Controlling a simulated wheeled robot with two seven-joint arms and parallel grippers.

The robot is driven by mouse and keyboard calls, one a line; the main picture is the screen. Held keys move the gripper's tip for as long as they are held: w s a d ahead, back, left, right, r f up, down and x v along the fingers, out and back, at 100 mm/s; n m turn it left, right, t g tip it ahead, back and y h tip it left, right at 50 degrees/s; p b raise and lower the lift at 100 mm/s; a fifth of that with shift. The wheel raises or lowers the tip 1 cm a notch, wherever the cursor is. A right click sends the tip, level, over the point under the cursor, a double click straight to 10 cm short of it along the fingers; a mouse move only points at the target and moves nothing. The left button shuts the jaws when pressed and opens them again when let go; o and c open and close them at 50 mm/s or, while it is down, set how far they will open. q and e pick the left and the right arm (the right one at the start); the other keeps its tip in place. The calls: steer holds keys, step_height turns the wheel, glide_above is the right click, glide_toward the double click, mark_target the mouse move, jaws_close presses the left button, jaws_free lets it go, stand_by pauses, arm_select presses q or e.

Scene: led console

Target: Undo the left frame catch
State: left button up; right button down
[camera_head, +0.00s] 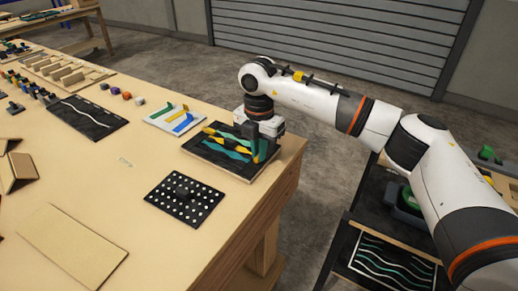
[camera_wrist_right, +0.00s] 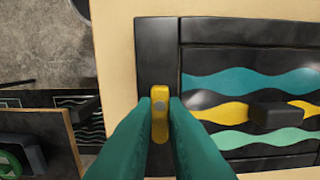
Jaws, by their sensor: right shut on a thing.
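A dark framed panel (camera_head: 205,150) with teal, yellow and green wavy bands lies near the table's right edge. In the right wrist view, a yellow frame catch (camera_wrist_right: 160,108) with a grey pivot sits upright on the dark frame bar (camera_wrist_right: 157,50). The teal fingers of my right gripper (camera_wrist_right: 160,122) close on this catch from both sides. In the head view my right gripper (camera_head: 259,148) reaches down at the panel's right side, and its fingers partly hide the catch. A dark block handle (camera_wrist_right: 276,117) stands on the panel. My left gripper is out of view.
A dark plate with white dots (camera_head: 187,197) and a white tray with coloured strips (camera_head: 160,117) lie near the panel. A beige board (camera_head: 72,247) lies at front left. A lower stand with another wavy panel (camera_head: 388,262) is at right.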

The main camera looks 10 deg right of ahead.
steer(key=c, duration=1.5)
jaws_free()
steer(key=shift+o, duration=0.2)
steer(key=shift+r, duration=0.1)
step_height(320, 180, up, 12)
steer(key=b, duration=0.1)
steer(key=shift+b, duration=0.4)
